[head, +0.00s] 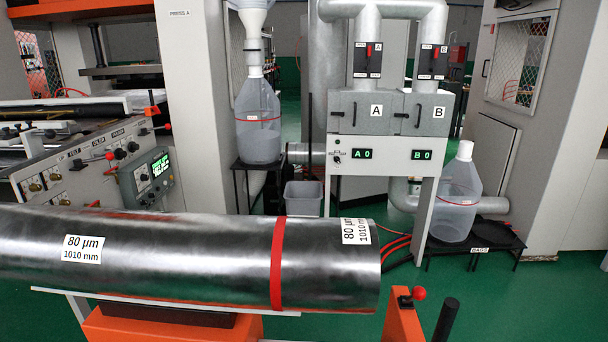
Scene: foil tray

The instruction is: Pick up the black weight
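I cannot make out a black weight for certain in the head view. Neither of my grippers shows in it. A large silver foil roll (180,258) labelled "80 µm 1010 mm" lies across the lower left, with a red band (277,262) around it near its right end. The roll hides what is behind and partly below it.
An orange stand (150,328) is under the roll; an orange post (402,318) with a red knob and a black upright handle (446,320) are at the lower right. Behind are a control panel (90,170), a grey bin (303,198) and a two-door unit (390,150). Green floor shows between.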

